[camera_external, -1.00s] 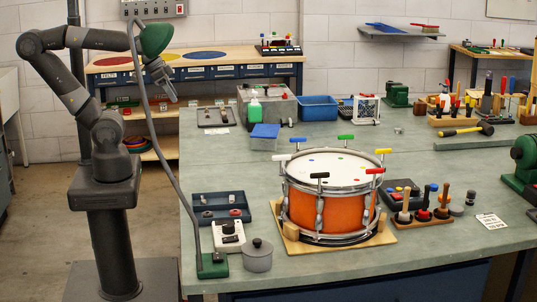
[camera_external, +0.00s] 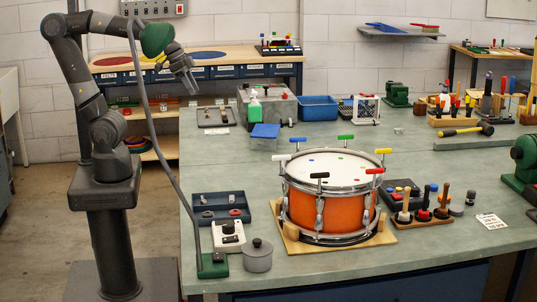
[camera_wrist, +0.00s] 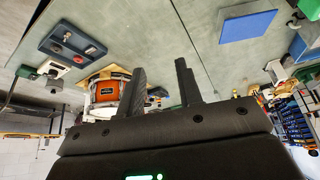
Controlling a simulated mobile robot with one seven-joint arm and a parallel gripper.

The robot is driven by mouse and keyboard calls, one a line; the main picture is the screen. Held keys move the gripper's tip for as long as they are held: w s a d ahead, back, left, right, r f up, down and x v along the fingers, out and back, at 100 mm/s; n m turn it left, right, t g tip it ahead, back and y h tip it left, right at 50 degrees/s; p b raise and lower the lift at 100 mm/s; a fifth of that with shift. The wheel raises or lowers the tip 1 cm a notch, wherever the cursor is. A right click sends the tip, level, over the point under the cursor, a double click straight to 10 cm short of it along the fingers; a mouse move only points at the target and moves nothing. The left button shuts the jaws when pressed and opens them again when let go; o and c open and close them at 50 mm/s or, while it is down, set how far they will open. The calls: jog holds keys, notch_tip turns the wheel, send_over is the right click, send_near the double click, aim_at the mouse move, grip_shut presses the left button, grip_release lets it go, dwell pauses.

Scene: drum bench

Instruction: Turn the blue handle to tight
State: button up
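The orange drum (camera_external: 328,208) stands on a wooden base on the bench, with several T-shaped coloured handles around its rim. The blue handle (camera_external: 297,140) is at the back left of the rim, between the white handle (camera_external: 281,157) and the green handle (camera_external: 345,137). In the wrist view the drum (camera_wrist: 106,92) is small, far off and partly behind a finger; I cannot make out the blue handle there. My gripper (camera_external: 191,84) hangs in the air at the back left, well away from the drum. In the wrist view its two fingers (camera_wrist: 160,68) are apart with nothing between them.
A desk lamp with a green shade (camera_external: 156,38) stands left of the drum, its shade and stem close to my arm. A blue box (camera_external: 265,131), a dark tray (camera_external: 221,205) and a grey pot (camera_external: 257,258) are on the bench. The bench left of the drum's back is mostly clear.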

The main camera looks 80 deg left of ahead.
jog(key=w+d+f+m+t+y, duration=0.15)
jog(key=w+d+f+m, duration=0.25)
jog(key=w+f+m, duration=0.45)
jog(key=w+d+f+m+g+y, duration=0.15)
jog(key=w+d+f+m, duration=0.35)
jog(key=w+f, duration=0.6)
jog(key=w+d+r+m+t+y, duration=0.2)
jog(key=w+d+r+m+t, duration=0.45)
jog(key=d+r+m, duration=0.2)
jog(key=s+d+r+m+t+h, duration=0.25)
jog(key=d+r+m, duration=0.25)
jog(key=d+r, duration=0.3)
jog(key=s+d+r+m+t+h, duration=0.15)
jog(key=d+r+m+t, duration=0.35)
jog(key=d, duration=0.5)
jog(key=g, duration=0.1)
send_near(304, 139)
jog(key=shift+m+y, duration=0.3)
jog(key=shift+m, duration=0.1)
jog(key=w, duration=1)
jog(key=shift+w+a+f, duration=0.1)
jog(key=shift+a, duration=0.05)
